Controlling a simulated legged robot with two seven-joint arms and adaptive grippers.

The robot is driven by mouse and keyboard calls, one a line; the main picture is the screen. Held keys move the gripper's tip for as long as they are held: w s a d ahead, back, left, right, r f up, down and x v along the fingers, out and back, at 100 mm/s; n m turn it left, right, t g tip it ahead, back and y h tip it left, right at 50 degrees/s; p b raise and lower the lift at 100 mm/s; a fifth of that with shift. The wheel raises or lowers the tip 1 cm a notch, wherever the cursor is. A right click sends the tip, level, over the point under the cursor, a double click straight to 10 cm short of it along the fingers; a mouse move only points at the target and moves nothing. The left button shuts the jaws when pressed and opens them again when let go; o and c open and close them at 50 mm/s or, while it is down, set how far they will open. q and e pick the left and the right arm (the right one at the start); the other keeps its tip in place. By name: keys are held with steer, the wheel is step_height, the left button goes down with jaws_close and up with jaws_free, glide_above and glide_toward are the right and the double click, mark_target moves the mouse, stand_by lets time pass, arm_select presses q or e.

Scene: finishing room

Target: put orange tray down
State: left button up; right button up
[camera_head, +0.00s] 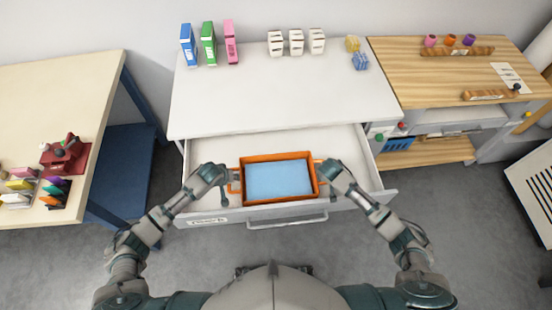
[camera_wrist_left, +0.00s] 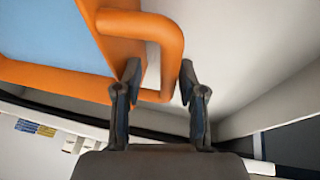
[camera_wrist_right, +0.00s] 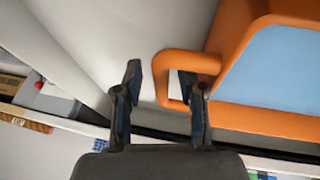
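The orange tray (camera_head: 277,157) with a light blue inside is level at the open white drawer (camera_head: 208,207), overlapping its front edge in the head view. I cannot tell whether its underside touches the drawer. My left gripper (camera_head: 228,182) is at the tray's left handle (camera_wrist_left: 172,45). Its fingers are apart, one inside the handle loop and one outside. My right gripper (camera_head: 326,174) is at the right handle (camera_wrist_right: 168,62), with fingers likewise apart around the bar. Gaps show beside both bars.
The white cabinet top (camera_head: 270,95) holds boxes (camera_head: 209,45), white holders (camera_head: 296,42) and small yellow and blue items at the back; its middle is clear. A cream table (camera_head: 60,100) stands at left, a wooden bench (camera_head: 440,75) at right. The drawer has room beside the tray.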

arm_select(q)
steer(key=shift+d+r, duration=0.25)
steer(key=shift+d, duration=0.2)
arm_select(e)
steer(key=shift+d+f, duration=0.15)
steer(key=shift+d, duration=0.5)
steer(key=shift+a, duration=0.6)
steer(key=shift+s+d+r, duration=0.1)
steer(key=shift+d+r, duration=0.1)
steer(key=shift+r, duration=0.1)
steer(key=v, duration=0.4)
steer(key=shift+s+d+r, duration=0.1)
steer(key=shift+d+r, duration=0.1)
steer(key=shift+r, duration=0.05)
arm_select(q)
steer(key=v, duration=1.1)
steer(key=shift+r, duration=0.25)
arm_select(e)
steer(key=v, duration=0.7)
steer(key=shift+a, duration=0.2)
arm_select(q)
steer(key=shift+s+a, duration=0.1)
steer(key=shift+a, duration=0.05)
